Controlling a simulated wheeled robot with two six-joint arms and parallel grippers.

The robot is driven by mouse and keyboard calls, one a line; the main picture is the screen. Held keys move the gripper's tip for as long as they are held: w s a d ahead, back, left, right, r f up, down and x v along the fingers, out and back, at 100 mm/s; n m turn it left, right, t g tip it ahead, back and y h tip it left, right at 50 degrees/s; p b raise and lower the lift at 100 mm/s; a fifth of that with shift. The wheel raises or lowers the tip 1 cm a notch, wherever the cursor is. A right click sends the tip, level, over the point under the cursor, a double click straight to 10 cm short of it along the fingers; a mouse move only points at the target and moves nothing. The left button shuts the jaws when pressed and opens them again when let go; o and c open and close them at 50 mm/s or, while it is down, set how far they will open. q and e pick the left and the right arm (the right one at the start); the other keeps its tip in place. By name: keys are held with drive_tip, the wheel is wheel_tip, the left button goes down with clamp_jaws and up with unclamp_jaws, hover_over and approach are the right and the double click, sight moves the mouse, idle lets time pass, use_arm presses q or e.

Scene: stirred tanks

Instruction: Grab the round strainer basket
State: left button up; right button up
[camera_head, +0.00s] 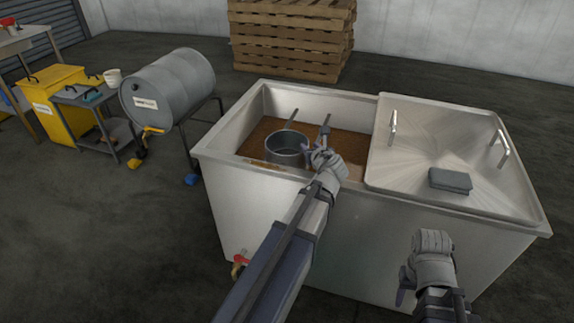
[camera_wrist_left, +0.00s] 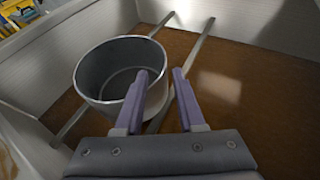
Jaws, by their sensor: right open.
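The round strainer basket (camera_head: 286,147) is a grey metal pot shape in the open left part of the steel tank (camera_head: 240,200). It sits by two thin metal bars above brown contents. In the left wrist view the basket (camera_wrist_left: 105,75) is left of centre, with its mouth up. My left gripper (camera_head: 316,147) is at the basket's right side. Its fingers (camera_wrist_left: 159,75) are apart, one over the mouth and one outside the right rim; I cannot tell whether they touch it. My right gripper (camera_head: 404,287) is open and empty in front of the tank.
A steel lid (camera_head: 425,150) with two handles covers the tank's right part, with a dark folded cloth (camera_head: 450,180) on it. A grey drum (camera_head: 168,88) on a stand, a small table and a yellow bin (camera_head: 55,100) stand left. Pallets (camera_head: 290,40) are stacked behind.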

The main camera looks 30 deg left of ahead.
sight(305, 141)
use_arm(q)
drive_tip(key=shift+x, duration=1.1)
drive_tip(key=b+x, duration=0.2)
drive_tip(key=x, duration=0.3)
drive_tip(key=shift+r, duration=0.1)
drive_tip(key=shift+c, duration=0.3)
clamp_jaws()
drive_tip(key=shift+s, duration=0.1)
